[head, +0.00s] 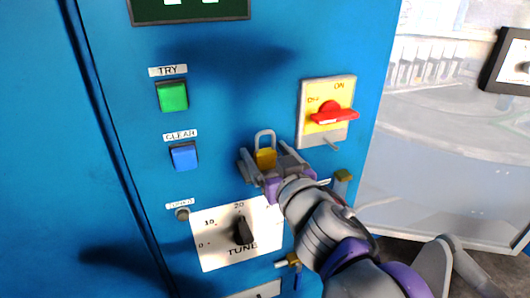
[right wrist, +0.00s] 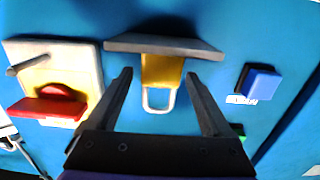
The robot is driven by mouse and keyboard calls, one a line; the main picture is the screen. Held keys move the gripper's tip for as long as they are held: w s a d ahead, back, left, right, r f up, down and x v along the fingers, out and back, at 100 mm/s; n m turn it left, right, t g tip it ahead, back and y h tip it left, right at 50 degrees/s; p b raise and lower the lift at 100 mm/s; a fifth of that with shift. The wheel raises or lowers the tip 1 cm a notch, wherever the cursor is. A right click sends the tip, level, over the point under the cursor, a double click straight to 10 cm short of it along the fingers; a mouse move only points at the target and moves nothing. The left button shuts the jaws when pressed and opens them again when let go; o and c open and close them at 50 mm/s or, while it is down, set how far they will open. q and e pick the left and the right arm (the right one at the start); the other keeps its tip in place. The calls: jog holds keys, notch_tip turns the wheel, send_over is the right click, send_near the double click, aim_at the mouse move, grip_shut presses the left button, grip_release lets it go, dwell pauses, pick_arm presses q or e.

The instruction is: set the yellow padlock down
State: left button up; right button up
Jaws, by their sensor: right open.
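The yellow padlock (head: 265,158) stands upright with its shackle at the top, in front of the blue panel. In the right wrist view, which is upside down, the padlock (right wrist: 162,72) has its base against a grey ledge (right wrist: 135,43) on the panel. My right gripper (head: 268,167) is open. Its two fingers (right wrist: 158,76) are on either side of the padlock, with a visible gap on both sides. In the head view the gripper hides most of the ledge and the padlock's lower part. My left gripper is not in view.
A yellow plate with a red handle (head: 335,115) is to the upper right. A green button (head: 172,96) and a blue button (head: 184,156) are to the left. The TUNE dial (head: 243,231) lies below. A brass piece (head: 342,176) is right of the gripper.

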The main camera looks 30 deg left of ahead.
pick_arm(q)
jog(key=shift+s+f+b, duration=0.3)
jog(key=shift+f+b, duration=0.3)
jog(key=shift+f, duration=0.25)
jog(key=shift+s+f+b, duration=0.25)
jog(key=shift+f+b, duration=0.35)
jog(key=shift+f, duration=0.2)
pick_arm(e)
jog(key=v, duration=1.1)
jog(key=shift+s, duration=0.2)
jog(key=w+d+f+m+t+h, duration=0.1)
jog(key=w+d+f+m+h, duration=0.3)
jog(key=d+f, duration=0.55)
jog(key=w+d+f+m+t+h, duration=0.1)
jog(key=w+d+f+m+h, duration=0.2)
jog(key=d+f+h, duration=0.45)
jog(key=s+d+f+m+g+h, duration=0.2)
jog(key=s+d+f+g, duration=0.25)
jog(key=d+f, duration=0.8)
jog(key=s+d+f+m+g, duration=0.1)
jog(key=s+d+f+g, duration=0.2)
jog(key=s+f, duration=0.8)
jog(key=shift+d+f, duration=0.3)
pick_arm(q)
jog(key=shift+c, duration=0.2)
pick_arm(e)
jog(key=shift+g, duration=0.25)
